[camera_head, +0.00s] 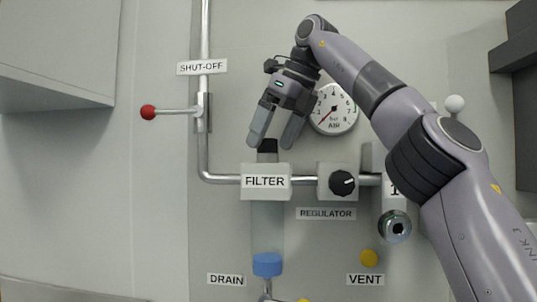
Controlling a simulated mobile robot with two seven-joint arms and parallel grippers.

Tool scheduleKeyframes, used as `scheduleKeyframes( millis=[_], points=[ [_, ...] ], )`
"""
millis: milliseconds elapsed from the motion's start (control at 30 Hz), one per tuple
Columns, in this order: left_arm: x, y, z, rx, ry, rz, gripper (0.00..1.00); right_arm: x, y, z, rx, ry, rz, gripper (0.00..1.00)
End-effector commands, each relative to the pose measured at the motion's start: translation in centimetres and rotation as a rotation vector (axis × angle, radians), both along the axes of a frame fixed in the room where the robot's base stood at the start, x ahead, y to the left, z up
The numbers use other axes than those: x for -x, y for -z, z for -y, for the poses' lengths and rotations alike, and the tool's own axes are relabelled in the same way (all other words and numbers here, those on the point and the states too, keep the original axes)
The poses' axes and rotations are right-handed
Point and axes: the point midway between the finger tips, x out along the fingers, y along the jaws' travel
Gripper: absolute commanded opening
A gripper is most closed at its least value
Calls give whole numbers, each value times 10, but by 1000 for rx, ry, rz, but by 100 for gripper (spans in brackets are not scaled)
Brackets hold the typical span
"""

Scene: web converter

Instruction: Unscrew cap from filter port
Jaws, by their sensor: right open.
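The filter block (264,182) is a pale box with a FILTER label, mounted on the metal pipe. A black cap (267,147) stands on its top. A clear bowl (267,225) hangs below it and ends in a blue fitting (267,264) above the drain. My right gripper (272,138) is above the filter, fingers pointing down. Its two fingers are open, with their tips near the top of the cap. I cannot tell whether they touch it. My left gripper is not in view.
A pressure gauge (333,109) is close to the right of my gripper. A regulator knob (342,183) sits right of the filter. A red-ended shut-off lever (149,112) sticks out at left. A grey box (50,50) fills the upper left.

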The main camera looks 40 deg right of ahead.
Motion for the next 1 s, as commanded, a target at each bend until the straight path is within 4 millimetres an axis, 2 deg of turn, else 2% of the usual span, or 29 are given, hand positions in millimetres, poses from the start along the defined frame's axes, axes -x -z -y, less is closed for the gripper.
scheduleKeyframes(
  millis=[333, 633, 867, 900, 967, 1000],
  points=[
    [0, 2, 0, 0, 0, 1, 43, 0, 0, -2, 1, 30, 0, 98],
    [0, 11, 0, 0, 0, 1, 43, 1, 0, -5, 2, 264, 0, 98],
    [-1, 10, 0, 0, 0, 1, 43, 1, -1, -5, 1, 284, 0, 98],
    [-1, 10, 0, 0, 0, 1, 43, 1, -1, -5, 0, 283, 0, 92],
    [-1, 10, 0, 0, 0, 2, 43, 1, -1, -5, 1, 282, 0, 72],
    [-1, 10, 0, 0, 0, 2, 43, 1, -1, -5, 1, 282, 0, 59]
  ],
)
